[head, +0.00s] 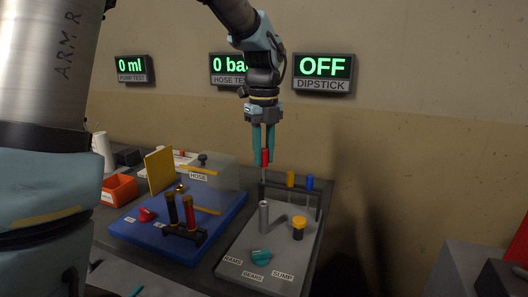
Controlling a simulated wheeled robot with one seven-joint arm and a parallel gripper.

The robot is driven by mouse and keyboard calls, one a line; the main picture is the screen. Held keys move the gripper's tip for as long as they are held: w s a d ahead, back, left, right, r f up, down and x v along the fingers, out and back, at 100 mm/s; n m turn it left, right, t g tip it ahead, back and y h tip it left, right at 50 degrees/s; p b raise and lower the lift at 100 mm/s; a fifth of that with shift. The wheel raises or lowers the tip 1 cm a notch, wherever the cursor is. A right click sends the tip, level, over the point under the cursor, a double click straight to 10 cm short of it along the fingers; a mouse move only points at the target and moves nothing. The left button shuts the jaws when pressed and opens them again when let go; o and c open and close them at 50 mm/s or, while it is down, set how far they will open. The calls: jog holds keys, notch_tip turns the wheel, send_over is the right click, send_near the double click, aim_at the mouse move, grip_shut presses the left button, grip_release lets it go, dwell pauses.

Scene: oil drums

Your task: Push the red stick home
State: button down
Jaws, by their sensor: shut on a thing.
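My gripper (264,146) points straight down with its teal fingers shut on the red stick (265,157). The red handle shows between and just below the fingertips. A short piece of thin rod shows under it, at the left end of a dark rack (291,198). I cannot tell whether the rod is in the rack or behind it. A yellow stick (290,180) and a blue stick (310,184) stand upright in the rack. In front, a grey tube (264,216) stands upright on the grey board (240,262). The sign marked DIPSTICK (323,72) reads OFF.
The grey board also carries a yellow-capped black fitting (298,228) and a teal knob (261,255). To the left, a blue board (160,241) holds red and black-capped cylinders, a yellow plate (159,170) and a clear panel. An orange bin (119,190) stands at far left.

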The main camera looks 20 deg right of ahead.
aim_at(264, 181)
jog(key=shift+f, duration=0.1)
dwell(0.3)
jog(key=shift+f+b, duration=0.85)
jog(key=shift+f, duration=1.1)
jog(key=shift+f, duration=0.1)
jog(key=shift+f+b, duration=0.65)
jog(key=shift+f, duration=1)
jog(key=shift+f, duration=0.15)
jog(key=shift+f+b, duration=0.5)
jog(key=shift+f, duration=0.45)
jog(key=shift+f, duration=0.55)
jog(key=c, duration=0.6)
grip_release()
